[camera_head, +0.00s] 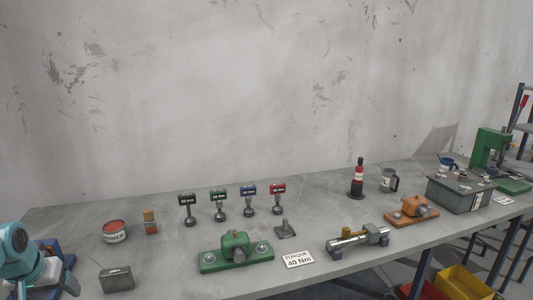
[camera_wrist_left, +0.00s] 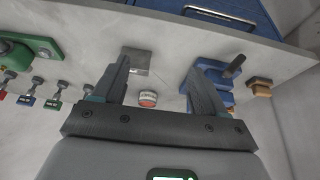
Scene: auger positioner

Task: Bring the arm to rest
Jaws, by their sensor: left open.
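My left arm (camera_head: 16,248) enters the head view at the lower left corner, teal and grey, over the left end of the bench. The bench top shows beyond the fingers, with a small grey metal box (camera_wrist_left: 135,61) and a red-topped tin (camera_wrist_left: 148,98) in the gap. A blue fixture (camera_wrist_left: 218,78) lies behind the right finger; whether they touch cannot be told. My right gripper is not in view.
On the grey bench (camera_head: 180,270) stand a green fixture (camera_head: 236,252), a torque card (camera_head: 298,259), several colour-headed tools (camera_head: 248,192), a metal cylinder in a cradle (camera_head: 357,241) and an orange fixture (camera_head: 411,211). A grey wall rises behind.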

